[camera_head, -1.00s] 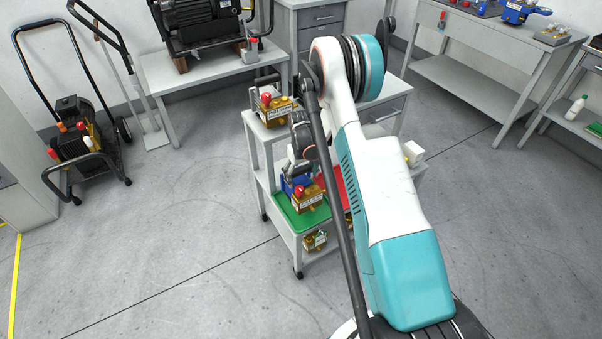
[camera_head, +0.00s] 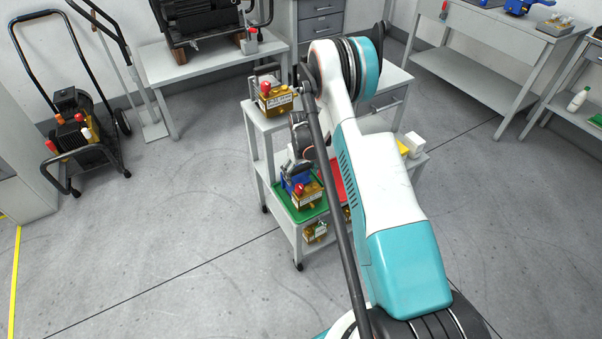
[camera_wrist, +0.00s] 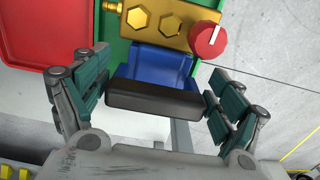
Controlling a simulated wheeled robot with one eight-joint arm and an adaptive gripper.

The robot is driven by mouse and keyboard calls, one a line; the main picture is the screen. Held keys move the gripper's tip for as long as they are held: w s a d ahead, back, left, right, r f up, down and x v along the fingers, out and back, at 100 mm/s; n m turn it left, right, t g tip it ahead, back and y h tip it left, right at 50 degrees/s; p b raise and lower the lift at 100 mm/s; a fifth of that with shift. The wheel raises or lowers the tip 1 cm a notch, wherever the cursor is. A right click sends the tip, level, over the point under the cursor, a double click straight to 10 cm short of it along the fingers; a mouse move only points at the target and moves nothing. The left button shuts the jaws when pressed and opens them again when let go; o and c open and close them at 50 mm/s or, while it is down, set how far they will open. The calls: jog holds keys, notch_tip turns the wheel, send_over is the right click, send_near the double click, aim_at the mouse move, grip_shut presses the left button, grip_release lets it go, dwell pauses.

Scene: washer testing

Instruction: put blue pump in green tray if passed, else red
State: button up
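The blue pump (camera_head: 299,184), with a gold head and red knob, sits in the green tray (camera_head: 284,206) on the cart. In the wrist view its blue body (camera_wrist: 160,63) and black end block (camera_wrist: 155,98) lie between my gripper's fingers (camera_wrist: 160,78). The fingers are spread, with gaps beside the blue body, so my gripper looks open. From the head, my gripper (camera_head: 299,160) is just above and behind the pump, partly hidden by my arm. The red tray (camera_head: 337,178) is right of the green tray, mostly behind my arm; it also shows in the wrist view (camera_wrist: 45,35).
Another gold-headed pump (camera_head: 272,97) stands on the cart's upper shelf (camera_head: 272,120). Gold fittings (camera_head: 315,232) sit on the level below the trays. A white block (camera_head: 413,142) and a yellow item are at the cart's right. Open floor lies left of the cart.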

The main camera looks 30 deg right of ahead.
dwell(0.4)
notch_tip(320, 180, up, 12)
jog(key=p, duration=0.4)
notch_tip(320, 180, up, 16)
jog(key=t, duration=0.2)
send_over(301, 180)
jog(key=s+a, duration=0.3)
jog(key=a, duration=0.2)
jog(key=s+a+r+t, duration=0.1)
jog(key=s+a+r, duration=0.2)
jog(key=r, duration=0.3)
jog(key=s+a+r, duration=0.2)
jog(key=s+r, duration=0.2)
jog(key=r, duration=0.2)
jog(key=s+a+r+t, duration=0.1)
jog(key=s+a+r, duration=0.1)
jog(key=s, duration=0.5)
jog(key=s+a+r+t, duration=0.1)
jog(key=s+a+r, duration=0.1)
jog(key=s, duration=0.5)
jog(key=s+a+r+t, duration=0.2)
jog(key=s+a, duration=0.2)
jog(key=s, duration=0.3)
jog(key=shift+s, duration=0.4)
jog(key=shift+a+r, duration=0.1)
